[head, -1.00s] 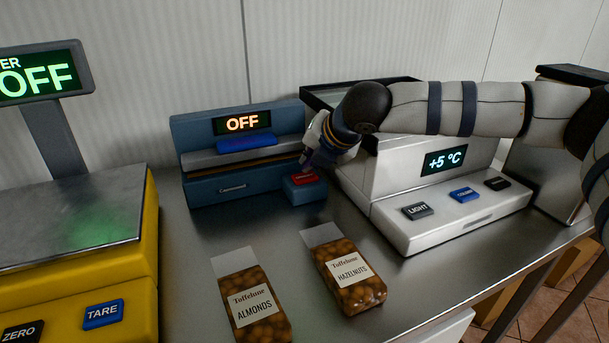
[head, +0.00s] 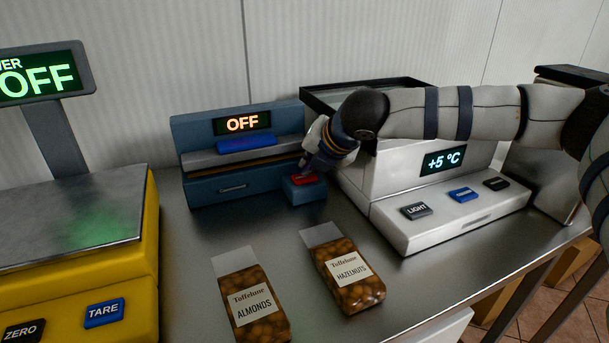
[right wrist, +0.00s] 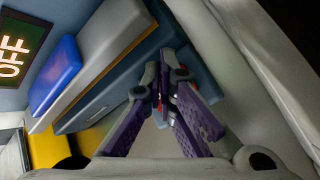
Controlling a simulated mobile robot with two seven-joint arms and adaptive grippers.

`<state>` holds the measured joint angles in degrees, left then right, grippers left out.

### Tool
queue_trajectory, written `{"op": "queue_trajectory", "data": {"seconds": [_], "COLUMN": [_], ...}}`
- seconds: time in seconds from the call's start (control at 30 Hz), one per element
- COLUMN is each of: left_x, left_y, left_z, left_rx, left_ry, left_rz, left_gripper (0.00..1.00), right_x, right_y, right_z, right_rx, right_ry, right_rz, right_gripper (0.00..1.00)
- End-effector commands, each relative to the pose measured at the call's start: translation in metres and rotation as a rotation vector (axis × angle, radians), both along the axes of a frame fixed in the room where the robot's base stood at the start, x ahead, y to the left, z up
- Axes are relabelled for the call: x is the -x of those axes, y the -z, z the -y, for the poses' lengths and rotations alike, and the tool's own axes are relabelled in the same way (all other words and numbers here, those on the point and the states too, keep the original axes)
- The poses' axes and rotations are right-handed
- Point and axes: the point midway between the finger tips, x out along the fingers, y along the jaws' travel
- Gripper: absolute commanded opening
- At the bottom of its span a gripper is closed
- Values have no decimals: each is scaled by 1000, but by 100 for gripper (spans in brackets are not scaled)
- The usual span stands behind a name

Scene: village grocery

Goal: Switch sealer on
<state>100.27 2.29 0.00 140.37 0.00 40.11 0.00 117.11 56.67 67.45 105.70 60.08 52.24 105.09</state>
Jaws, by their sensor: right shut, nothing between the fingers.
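The blue sealer (head: 232,188) stands against the back wall, and its display (head: 242,123) reads OFF. A red button (head: 304,179) sits on a small blue block at its front right corner. My right gripper (head: 308,168) is shut and empty, its fingertips at the far side of the red button; I cannot tell whether they touch it. In the right wrist view the shut fingers (right wrist: 160,100) hide most of the button, with a bit of red between them. The OFF display (right wrist: 14,47) and the blue bar (right wrist: 56,75) show there too. My left gripper is not in view.
A white cooled case (head: 440,205) reading +5 °C stands close on the right, under my right arm. A yellow scale (head: 150,250) stands at the left. Bags of almonds (head: 252,300) and hazelnuts (head: 345,270) lie in front on the steel counter (head: 190,230).

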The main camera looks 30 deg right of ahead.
Motion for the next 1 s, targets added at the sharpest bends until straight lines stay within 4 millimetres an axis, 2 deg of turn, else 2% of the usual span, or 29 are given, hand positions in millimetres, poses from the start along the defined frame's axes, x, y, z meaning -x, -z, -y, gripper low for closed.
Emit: {"op": "queue_trajectory", "data": {"seconds": [0.37,0.6,0.8,1.0], "left_x": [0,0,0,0], "left_y": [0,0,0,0], "left_z": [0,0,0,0], "left_rx": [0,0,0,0], "left_ry": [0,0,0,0], "left_rz": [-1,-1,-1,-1], "left_gripper": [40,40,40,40], "right_x": [0,0,0,-1], "right_y": [2,-8,-9,-31], "right_z": [0,0,0,0], "right_rx": [0,1,1,1], "right_ry": [0,1,1,1], "right_rz": [-1,-1,-1,3], "right_gripper": [0,0,0,0]}}
